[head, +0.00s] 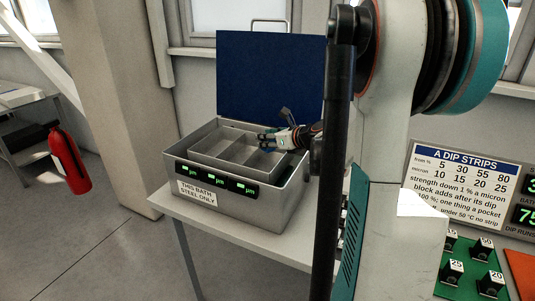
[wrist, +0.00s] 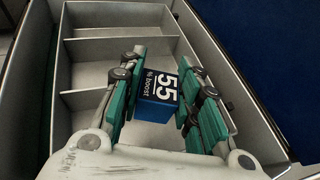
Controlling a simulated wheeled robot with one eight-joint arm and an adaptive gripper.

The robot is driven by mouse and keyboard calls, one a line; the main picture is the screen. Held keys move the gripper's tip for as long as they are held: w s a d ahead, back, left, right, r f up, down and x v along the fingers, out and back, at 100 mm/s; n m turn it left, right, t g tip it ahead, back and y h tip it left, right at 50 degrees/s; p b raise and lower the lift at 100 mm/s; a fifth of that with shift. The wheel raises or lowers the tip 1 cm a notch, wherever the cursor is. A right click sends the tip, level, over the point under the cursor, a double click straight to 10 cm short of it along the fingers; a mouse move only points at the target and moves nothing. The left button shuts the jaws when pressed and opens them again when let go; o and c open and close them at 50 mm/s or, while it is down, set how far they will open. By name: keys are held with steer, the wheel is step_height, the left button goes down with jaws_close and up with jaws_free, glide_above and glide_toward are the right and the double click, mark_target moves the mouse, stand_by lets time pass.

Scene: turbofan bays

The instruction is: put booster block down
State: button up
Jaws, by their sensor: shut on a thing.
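The booster block (wrist: 157,88) is blue with a dark label reading "55 % boost". In the wrist view it sits between the two teal finger pads of my gripper (wrist: 158,70), which is shut on it. The block is over the divided grey tray (wrist: 92,48); whether it touches the tray floor, I cannot tell. In the head view my gripper (head: 268,138) is at the right part of the tray inside the open grey bath box (head: 215,208).
The blue lid (head: 270,75) stands open behind the bath, which rests on a table (head: 240,237) and is marked "THIS BATH STEEL ONLY". A dip-strip sign (head: 465,178) and a green board (head: 465,268) with several numbered blocks are at right. A red extinguisher (head: 70,160) hangs left.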

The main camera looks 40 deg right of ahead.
step_height(320, 180, down, 4)
steer(key=shift+f+b, duration=0.25)
steer(key=shift+b, duration=0.6)
steer(key=shift+r, duration=0.1)
steer(key=shift+f, duration=0.4)
steer(key=shift+s+a+f+b, duration=0.1)
steer(key=shift+f+b, duration=0.1)
steer(key=shift+b, duration=0.25)
steer(key=o, duration=1.1)
steer(key=shift+a+f, duration=0.1)
